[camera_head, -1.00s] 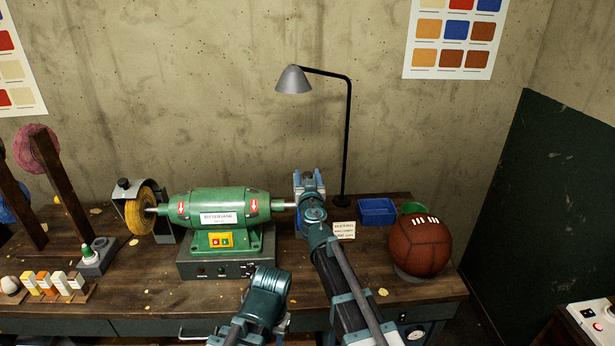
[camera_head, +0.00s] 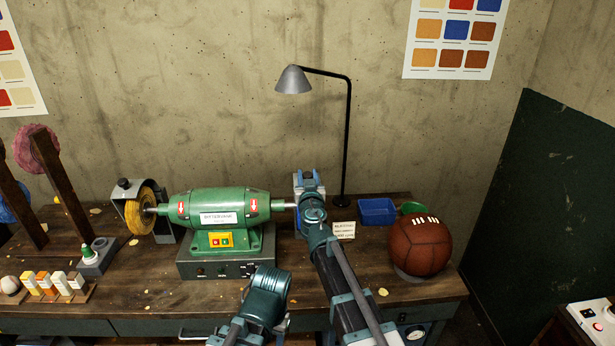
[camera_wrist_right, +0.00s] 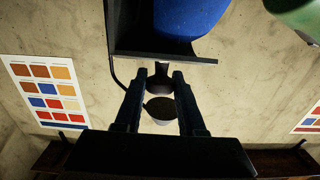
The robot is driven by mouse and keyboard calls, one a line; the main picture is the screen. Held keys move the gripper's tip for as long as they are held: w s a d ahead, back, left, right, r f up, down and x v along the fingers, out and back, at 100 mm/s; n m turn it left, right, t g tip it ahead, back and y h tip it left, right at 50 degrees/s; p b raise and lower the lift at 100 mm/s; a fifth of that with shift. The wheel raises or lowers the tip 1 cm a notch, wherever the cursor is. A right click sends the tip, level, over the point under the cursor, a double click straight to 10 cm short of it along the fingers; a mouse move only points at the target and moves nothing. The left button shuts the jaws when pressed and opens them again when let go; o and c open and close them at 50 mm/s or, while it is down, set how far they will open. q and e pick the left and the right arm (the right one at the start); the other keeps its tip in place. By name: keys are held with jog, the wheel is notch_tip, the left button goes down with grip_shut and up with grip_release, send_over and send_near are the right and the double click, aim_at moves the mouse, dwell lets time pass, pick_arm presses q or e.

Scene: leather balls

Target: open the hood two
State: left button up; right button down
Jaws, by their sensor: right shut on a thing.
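The green buffing machine (camera_head: 218,207) stands on the bench. At its right end, my right arm hides most of the second hood and its wheel in the head view. In the right wrist view the second hood is a dark metal plate (camera_wrist_right: 120,32) beside a blue wheel (camera_wrist_right: 190,15). My right gripper (camera_wrist_right: 160,76) is shut on the dark knob (camera_wrist_right: 160,83) at the hood's edge. It also shows in the head view (camera_head: 309,179). The first hood (camera_head: 130,188) covers part of the yellow wheel (camera_head: 139,212) at the left. My left gripper is out of view.
A desk lamp (camera_head: 293,80) stands behind my right gripper. A small sign (camera_head: 343,230), a blue tray (camera_head: 377,211) and a brown leather ball (camera_head: 420,246) are to the right. Wooden posts with wheels (camera_head: 52,180) stand at the left.

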jog(key=shift+r, duration=0.1)
dwell(0.7)
jog(key=shift+w+r+p, duration=0.8)
jog(key=shift+w+p, duration=0.05)
jog(key=w+r+p, duration=0.1)
jog(key=w, duration=0.1)
jog(key=w+r+p, duration=0.1)
jog(key=w, duration=0.1)
jog(key=w+r+p, duration=0.1)
jog(key=w, duration=0.1)
jog(key=shift+w+r, duration=0.3)
jog(key=shift+w+r+p, duration=0.15)
jog(key=shift+w+p, duration=0.25)
jog(key=shift+w, duration=0.35)
